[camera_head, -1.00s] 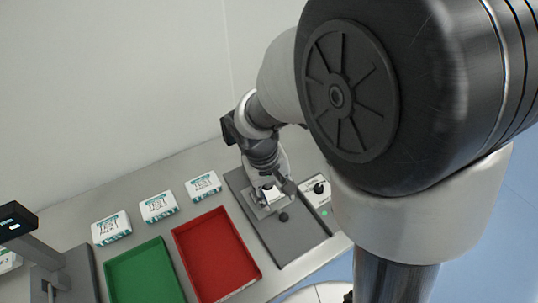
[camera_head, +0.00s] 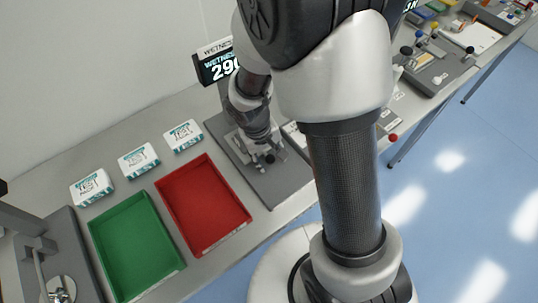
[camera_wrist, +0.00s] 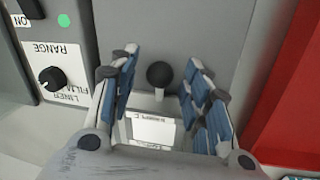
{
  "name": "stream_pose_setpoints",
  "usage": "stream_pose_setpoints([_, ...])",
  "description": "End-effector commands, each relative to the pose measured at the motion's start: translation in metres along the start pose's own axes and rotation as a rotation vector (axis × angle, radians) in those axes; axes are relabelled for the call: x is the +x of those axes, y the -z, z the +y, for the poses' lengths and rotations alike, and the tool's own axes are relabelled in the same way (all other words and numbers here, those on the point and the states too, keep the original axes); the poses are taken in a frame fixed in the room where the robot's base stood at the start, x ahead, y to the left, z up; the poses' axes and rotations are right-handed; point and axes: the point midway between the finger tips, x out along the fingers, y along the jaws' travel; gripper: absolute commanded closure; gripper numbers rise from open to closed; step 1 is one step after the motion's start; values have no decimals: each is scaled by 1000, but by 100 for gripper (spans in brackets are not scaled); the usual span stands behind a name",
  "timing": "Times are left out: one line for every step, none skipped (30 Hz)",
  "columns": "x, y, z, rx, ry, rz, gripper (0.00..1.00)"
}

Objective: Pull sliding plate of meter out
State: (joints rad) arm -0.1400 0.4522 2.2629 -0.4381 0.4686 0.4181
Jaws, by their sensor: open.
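The meter has a grey base (camera_head: 283,187) and a display (camera_head: 217,64) reading "WETNESS" with a partly hidden number. Its sliding plate is mostly hidden. My gripper (camera_wrist: 158,63) is open, with blue-padded fingers on either side of the knob and visible gaps to both. In the head view my gripper (camera_head: 262,155) is low over the meter base. Whether it touches the plate cannot be told.
A red tray (camera_head: 205,243) and a green tray (camera_head: 127,206) lie left of the meter. Several white packs stand behind them. A control box with a dial (camera_wrist: 52,79) is beside the base. Another instrument (camera_head: 435,72) stands far right.

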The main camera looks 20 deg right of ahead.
Motion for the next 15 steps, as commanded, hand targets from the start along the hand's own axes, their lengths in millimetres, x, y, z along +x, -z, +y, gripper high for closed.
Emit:
stream_pose_setpoints([0, 0, 0, 0, 0, 0, 56])
stream_pose_setpoints([0, 0, 0, 0, 0, 0, 56])
stream_pose_setpoints([0, 0, 0, 0, 0, -1, 59])
stream_pose_setpoints([0, 0, 0, 0, 0, -1, 61])
stream_pose_setpoints([0, 0, 0, 0, 0, -1, 63])
stream_pose_setpoints([0, 0, 0, 0, 0, -1, 65])
stream_pose_setpoints([0, 0, 0, 0, 0, -1, 67])
stream_pose_setpoints([0, 0, 0, 0, 0, -1, 69])
stream_pose_setpoints([0, 0, 0, 0, 0, -1, 72])
stream_pose_setpoints([0, 0, 0, 0, 0, -1, 74])
stream_pose_setpoints([0, 0, 0, 0, 0, -1, 76])
stream_pose_setpoints([0, 0, 0, 0, 0, -1, 79])
stream_pose_setpoints([0, 0, 0, 0, 0, -1, 81])
stream_pose_setpoints([0, 0, 0, 0, 0, -1, 83])
stream_pose_setpoints([0, 0, 0, 0, 0, -1, 85])
